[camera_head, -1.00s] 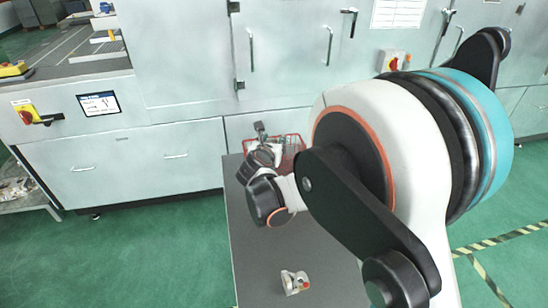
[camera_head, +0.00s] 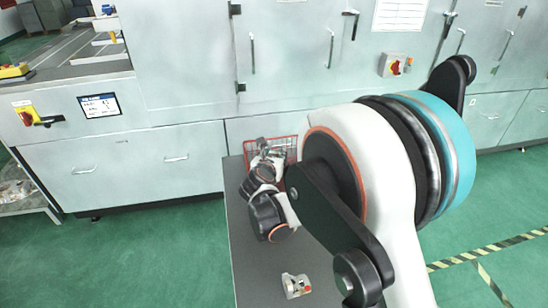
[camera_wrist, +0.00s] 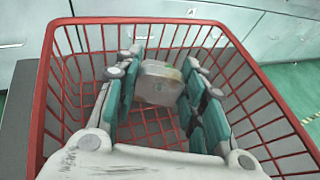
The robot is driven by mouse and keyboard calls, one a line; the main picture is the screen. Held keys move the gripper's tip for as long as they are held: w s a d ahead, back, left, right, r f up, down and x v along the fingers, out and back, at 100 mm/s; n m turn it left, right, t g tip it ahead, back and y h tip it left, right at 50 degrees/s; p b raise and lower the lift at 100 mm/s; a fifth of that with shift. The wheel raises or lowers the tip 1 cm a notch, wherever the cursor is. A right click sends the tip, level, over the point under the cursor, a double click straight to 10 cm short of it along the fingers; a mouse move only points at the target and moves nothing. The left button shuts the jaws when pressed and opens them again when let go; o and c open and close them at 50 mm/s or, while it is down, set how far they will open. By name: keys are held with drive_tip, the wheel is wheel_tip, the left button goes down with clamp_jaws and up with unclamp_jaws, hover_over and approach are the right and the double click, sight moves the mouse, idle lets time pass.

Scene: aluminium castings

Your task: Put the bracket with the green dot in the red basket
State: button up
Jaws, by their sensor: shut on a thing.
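The red basket (camera_wrist: 48,100) is a wire-mesh basket that fills much of the wrist view. In the head view, the basket (camera_head: 290,143) stands at the far end of the grey table, partly hidden by my arm. My gripper (camera_wrist: 160,78) points down inside the basket's rim, its fingers shut on a pale grey metal bracket (camera_wrist: 158,84). The bracket sits between the fingers above the mesh floor.
Another casting with a red mark (camera_head: 296,286) lies on the near part of the grey table (camera_head: 250,268). Pale machine cabinets (camera_head: 180,70) stand behind the table. The table's middle looks clear beside my arm.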

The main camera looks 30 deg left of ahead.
drive_tip(key=shift+f, duration=0.35)
drive_tip(key=o, duration=1.1)
drive_tip(key=shift+a, duration=0.1)
drive_tip(key=shift+r+p, duration=0.3)
drive_tip(key=shift+r, duration=0.15)
drive_tip(key=p+v, duration=0.3)
drive_tip(key=v, duration=0.9)
drive_tip(key=shift+r, duration=0.2)
